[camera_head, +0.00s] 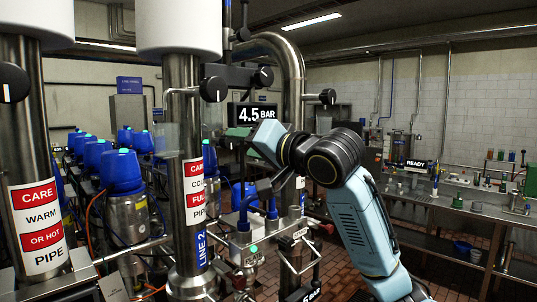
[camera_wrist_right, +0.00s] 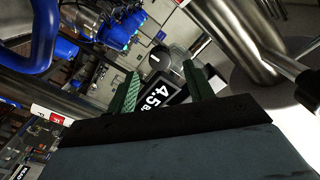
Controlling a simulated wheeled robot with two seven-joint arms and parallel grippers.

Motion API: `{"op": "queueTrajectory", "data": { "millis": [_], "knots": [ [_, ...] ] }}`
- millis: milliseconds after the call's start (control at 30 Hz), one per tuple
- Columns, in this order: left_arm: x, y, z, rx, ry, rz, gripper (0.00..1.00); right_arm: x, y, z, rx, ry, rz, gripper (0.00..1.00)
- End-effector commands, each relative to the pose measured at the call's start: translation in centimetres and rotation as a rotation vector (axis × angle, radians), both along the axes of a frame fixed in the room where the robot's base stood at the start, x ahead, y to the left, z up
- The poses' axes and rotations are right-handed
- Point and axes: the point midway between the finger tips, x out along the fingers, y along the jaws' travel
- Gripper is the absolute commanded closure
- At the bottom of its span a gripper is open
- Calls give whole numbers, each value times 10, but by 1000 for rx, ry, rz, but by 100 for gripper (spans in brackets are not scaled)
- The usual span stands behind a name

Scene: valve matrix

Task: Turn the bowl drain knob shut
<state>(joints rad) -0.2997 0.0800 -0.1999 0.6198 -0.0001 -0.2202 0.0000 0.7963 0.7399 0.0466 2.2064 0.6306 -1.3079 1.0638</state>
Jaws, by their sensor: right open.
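Several black knobs with a white mark show in the head view: one on the left steel column (camera_head: 15,83), one on the middle column (camera_head: 213,84) and one by the curved steel pipe (camera_head: 327,97). I cannot read which is the bowl drain knob. My right gripper (camera_head: 237,138) is below and right of the middle knob, in front of the pipework. In the right wrist view its green fingers (camera_wrist_right: 163,76) are apart, with nothing held. A round dark knob (camera_wrist_right: 167,60) shows beyond and between them. My left gripper is not in view.
A display reading 4.5 BAR (camera_head: 256,114) stands just behind my right gripper; it also shows in the right wrist view (camera_wrist_right: 160,93). Blue-topped valves (camera_head: 121,170) crowd the left. A steel bench (camera_head: 465,210) stands at the right.

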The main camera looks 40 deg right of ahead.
Motion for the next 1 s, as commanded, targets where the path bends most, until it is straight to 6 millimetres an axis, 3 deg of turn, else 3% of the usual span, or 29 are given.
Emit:
{"op": "queueTrajectory", "data": {
  "millis": [100, 333, 1000],
  "knots": [
    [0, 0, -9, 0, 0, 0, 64, -27, -2, -2, -2, -2, -2, 48],
    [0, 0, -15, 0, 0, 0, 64, -60, -5, 0, 0, -2, 0, 48],
    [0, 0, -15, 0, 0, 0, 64, -67, -5, 0, 1, -1, -1, 48]
  ]
}}
